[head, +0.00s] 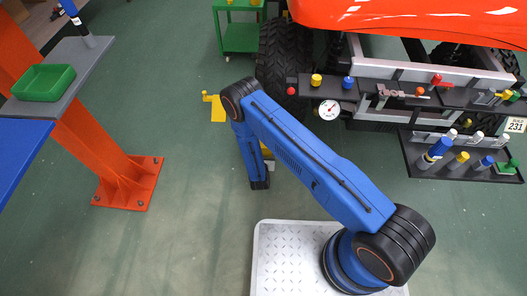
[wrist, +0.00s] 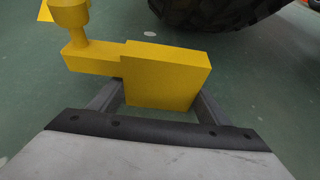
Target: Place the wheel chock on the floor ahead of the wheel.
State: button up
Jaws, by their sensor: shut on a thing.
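The wheel chock (wrist: 168,75) is a yellow block with a narrower arm and a round knob at its left end. My gripper (wrist: 158,98) is shut on it, one grey finger on each side. I cannot tell how high its underside is above the floor. The black wheel (wrist: 218,8) is at the top of the wrist view, apart from the chock. In the head view the wheel (head: 284,58) is under the orange body. There my arm hides most of the gripper, and only a bit of yellow chock (head: 266,151) shows beside it.
Another yellow piece (head: 218,108) is on the green floor left of the wheel. An orange post base (head: 130,183) stands at left, a green cart (head: 239,38) at the top. A dark tool tray (head: 428,172) is at right. The floor between post and wheel is largely clear.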

jog(key=o, duration=1.6)
jog(key=shift+c, duration=0.2)
jog(key=shift+s+r, duration=0.1)
jog(key=shift+r, duration=0.05)
jog(key=v, duration=1.1)
jog(key=shift+s+r, duration=0.2)
jog(key=shift+s, duration=0.15)
